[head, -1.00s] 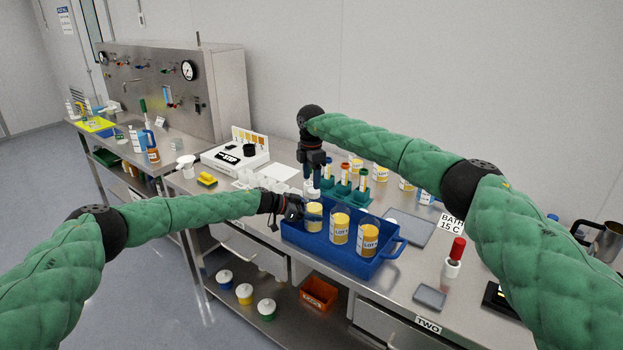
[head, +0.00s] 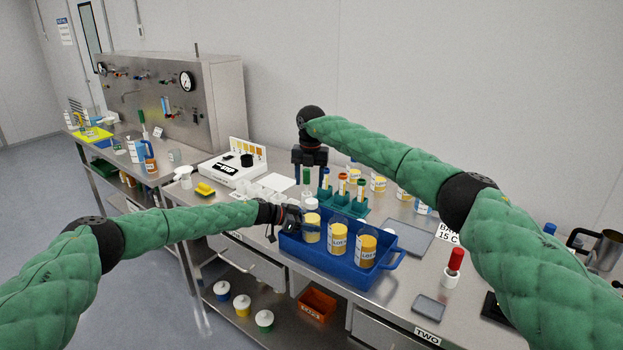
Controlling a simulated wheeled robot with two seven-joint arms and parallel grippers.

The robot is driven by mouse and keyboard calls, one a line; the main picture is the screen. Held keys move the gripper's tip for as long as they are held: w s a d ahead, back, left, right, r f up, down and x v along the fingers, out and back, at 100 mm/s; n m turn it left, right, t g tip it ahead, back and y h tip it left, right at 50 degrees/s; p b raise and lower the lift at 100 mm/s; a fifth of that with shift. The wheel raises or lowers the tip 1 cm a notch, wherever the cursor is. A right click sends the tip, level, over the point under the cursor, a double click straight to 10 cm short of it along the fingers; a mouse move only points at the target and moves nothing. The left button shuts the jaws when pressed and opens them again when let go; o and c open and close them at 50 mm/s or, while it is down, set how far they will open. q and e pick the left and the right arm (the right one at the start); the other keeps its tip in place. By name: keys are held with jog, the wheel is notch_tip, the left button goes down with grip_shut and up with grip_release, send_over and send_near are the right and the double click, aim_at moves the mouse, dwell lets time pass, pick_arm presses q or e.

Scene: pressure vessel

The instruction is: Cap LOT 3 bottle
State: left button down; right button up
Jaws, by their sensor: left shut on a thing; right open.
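A blue tray (head: 345,271) on the steel bench holds three yellow bottles in a row: left bottle (head: 311,231), middle bottle (head: 337,241) and right bottle (head: 366,249). Their lot numbers are too small to read surely. A white cap (head: 311,204) shows at the top of the left bottle; I cannot tell whether it is fully seated. My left gripper (head: 297,218) is shut on the left bottle, from its left side. My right gripper (head: 309,166) is open and empty above the cap, pointing down. The bottle's left side is partly hidden by my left gripper.
A teal rack (head: 343,203) with tubes stands behind the tray, with more yellow-labelled bottles beyond. A grey mat (head: 408,236) and a red-topped bottle (head: 454,266) are on the right. White cups and a test stand (head: 235,168) are on the left. Capped jars sit on the lower shelf.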

aim_at(312, 201)
jog(key=n, duration=0.7)
jog(key=shift+d+r, duration=0.1)
jog(key=shift+d, duration=0.15)
jog(key=n, duration=0.5)
jog(key=shift+s+d, duration=0.1)
jog(key=shift+f, duration=4.05)
jog(key=c, duration=1)
jog(key=shift+c, duration=0.2)
